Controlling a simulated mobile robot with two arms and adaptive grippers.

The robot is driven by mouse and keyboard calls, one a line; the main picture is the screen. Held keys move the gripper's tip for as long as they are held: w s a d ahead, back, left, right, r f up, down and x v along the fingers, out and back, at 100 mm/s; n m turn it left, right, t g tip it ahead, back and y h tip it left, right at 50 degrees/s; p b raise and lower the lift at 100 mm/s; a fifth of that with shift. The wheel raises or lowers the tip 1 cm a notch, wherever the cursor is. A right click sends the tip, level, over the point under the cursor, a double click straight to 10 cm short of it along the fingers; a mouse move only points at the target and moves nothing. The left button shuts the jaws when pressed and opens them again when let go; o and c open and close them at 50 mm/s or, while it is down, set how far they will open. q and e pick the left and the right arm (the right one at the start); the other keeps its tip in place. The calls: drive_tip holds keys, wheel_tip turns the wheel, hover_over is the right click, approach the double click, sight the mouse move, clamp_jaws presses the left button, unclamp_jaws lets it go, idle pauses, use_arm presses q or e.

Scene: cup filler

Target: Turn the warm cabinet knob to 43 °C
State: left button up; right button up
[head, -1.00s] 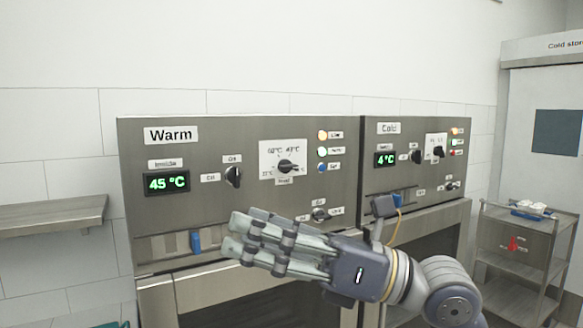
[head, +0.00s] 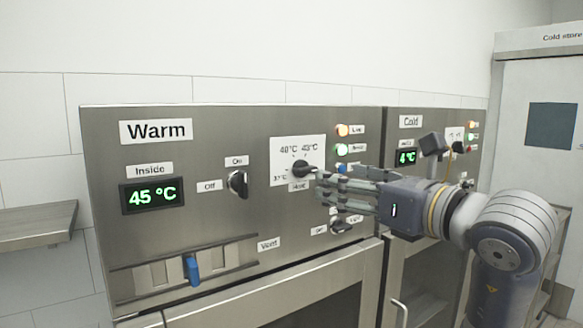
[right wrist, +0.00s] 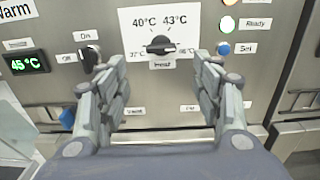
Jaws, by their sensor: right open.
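The warm cabinet (head: 250,215) carries a white scale plate (head: 284,150) marked 40 °C and 43 °C along the top. The black knob (head: 304,169) sits at the plate's lower part; it also shows in the right wrist view (right wrist: 160,45). Its handle lies roughly level there; I cannot tell which mark it points at. The inside display (head: 152,195) reads 45 °C. My right gripper (head: 322,192) is open and empty in front of the panel, just below and right of the knob in the head view. In the right wrist view its fingers stand apart on either side below the knob.
An on/off switch (head: 238,183) is left of the knob, and indicator lights (head: 342,130) are to its right. Another switch (head: 340,222) and a blue vent slider (head: 191,270) are lower. The cold cabinet (head: 440,190) stands to the right. A shelf (head: 40,222) is at the left.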

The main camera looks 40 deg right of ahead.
sight(309, 169)
drive_tip(key=w+p, duration=0.1)
drive_tip(key=w, duration=0.1)
drive_tip(key=w+p, duration=0.2)
drive_tip(key=w, duration=0.1)
drive_tip(key=w+d+p, duration=0.1)
drive_tip(key=w, duration=0.2)
drive_tip(key=shift+w+r+p, duration=0.2)
drive_tip(key=shift+r+p, duration=0.1)
drive_tip(key=shift+r, duration=0.05)
drive_tip(key=shift+w+d, duration=0.1)
drive_tip(key=shift+w, duration=0.5)
drive_tip(key=shift+w+f, duration=0.1)
drive_tip(key=shift+c, duration=0.6)
use_arm(q)
drive_tip(key=s+r, duration=0.1)
drive_tip(key=r, duration=0.2)
drive_tip(key=s+r, duration=0.1)
drive_tip(key=r, duration=0.1)
drive_tip(key=shift+s+a, duration=0.2)
drive_tip(key=shift+s, duration=0.15)
use_arm(e)
drive_tip(key=c, duration=0.9)
